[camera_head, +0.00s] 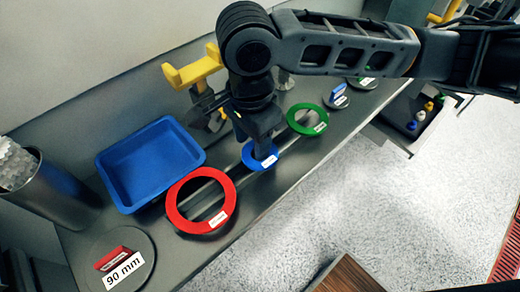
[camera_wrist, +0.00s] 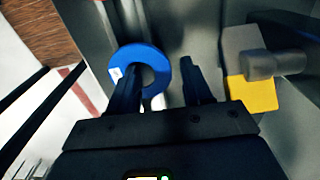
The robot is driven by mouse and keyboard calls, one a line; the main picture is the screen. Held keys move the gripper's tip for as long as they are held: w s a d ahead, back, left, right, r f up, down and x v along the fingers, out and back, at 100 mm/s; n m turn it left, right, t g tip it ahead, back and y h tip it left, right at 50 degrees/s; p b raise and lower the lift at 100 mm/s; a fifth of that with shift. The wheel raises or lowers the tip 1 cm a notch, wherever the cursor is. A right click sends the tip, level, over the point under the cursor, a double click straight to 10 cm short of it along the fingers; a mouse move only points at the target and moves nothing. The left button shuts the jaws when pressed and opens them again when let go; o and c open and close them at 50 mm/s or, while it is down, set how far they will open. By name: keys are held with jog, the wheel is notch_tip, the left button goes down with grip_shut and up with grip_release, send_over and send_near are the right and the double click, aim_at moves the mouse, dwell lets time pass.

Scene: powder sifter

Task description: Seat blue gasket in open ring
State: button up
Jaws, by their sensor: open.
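The blue gasket (camera_head: 250,161) is a flat labelled ring in the middle of the grey bench, between a larger red ring (camera_head: 176,212) and a green ring (camera_head: 321,127). I cannot tell which fixture is the open ring. My gripper (camera_head: 264,150) points down over the blue gasket and hides its far side. In the wrist view, the blue gasket (camera_wrist: 122,57) lies by the fingertips of my open gripper (camera_wrist: 162,72). One finger overlaps its hole and the other is outside its right edge, with the band between. I cannot tell whether they touch it.
A blue tray (camera_head: 112,165) and a metal canister (camera_head: 62,190) stand at the left. A "90 mm" disc (camera_head: 140,247) is at front left. A yellow-handled part (camera_head: 192,72) stands behind my gripper. The bench edge is close on the right, beyond it the floor.

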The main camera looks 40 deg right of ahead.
jog(key=shift+c, duration=0.3)
grip_shut()
dwell(0.6)
